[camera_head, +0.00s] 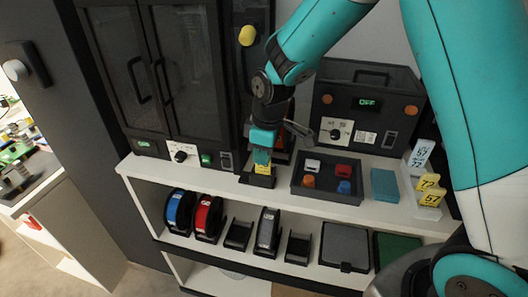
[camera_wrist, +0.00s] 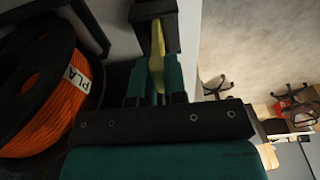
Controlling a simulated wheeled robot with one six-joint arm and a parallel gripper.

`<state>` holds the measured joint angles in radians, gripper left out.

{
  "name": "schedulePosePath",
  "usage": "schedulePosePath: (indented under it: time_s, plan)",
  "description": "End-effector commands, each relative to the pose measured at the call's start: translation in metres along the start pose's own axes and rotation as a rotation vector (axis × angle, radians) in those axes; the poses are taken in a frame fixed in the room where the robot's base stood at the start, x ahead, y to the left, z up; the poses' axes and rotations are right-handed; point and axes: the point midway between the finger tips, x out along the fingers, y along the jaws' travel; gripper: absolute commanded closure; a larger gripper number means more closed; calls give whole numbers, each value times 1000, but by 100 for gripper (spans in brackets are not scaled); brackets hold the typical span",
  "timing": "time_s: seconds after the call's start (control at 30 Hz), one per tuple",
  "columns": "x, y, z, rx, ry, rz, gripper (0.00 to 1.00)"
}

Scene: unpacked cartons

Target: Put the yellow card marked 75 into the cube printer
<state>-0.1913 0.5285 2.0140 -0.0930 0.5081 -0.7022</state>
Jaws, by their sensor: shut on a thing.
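My gripper (camera_head: 262,155) is shut on a yellow card (camera_head: 263,169); its marking is too small to read. The wrist view shows the card (camera_wrist: 157,48) edge-on between my green fingers (camera_wrist: 155,82). Its far end meets a small black block (camera_head: 258,181), also in the wrist view (camera_wrist: 152,10). I cannot tell whether the card is in the block or just against it. The block stands at the shelf's front edge, beside an orange spool (camera_wrist: 65,100) labelled PLA. No label shows which machine is the cube printer.
A tall black cabinet machine (camera_head: 182,70) stands left; a boxy black machine (camera_head: 367,103) reading OFF stands right. A black tray (camera_head: 328,192) with small coloured pieces is right of my gripper. Farther right are a teal block (camera_head: 384,186) and yellow cards (camera_head: 430,190).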

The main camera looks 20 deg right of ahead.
Motion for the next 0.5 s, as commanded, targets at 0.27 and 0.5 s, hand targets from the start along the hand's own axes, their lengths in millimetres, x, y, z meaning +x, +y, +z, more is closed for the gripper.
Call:
schedulePosePath:
  time_s: [0.27,0.5]
  plan:
    - [9,0,1,0,0,0,100]
    - [8,0,1,0,0,0,58]
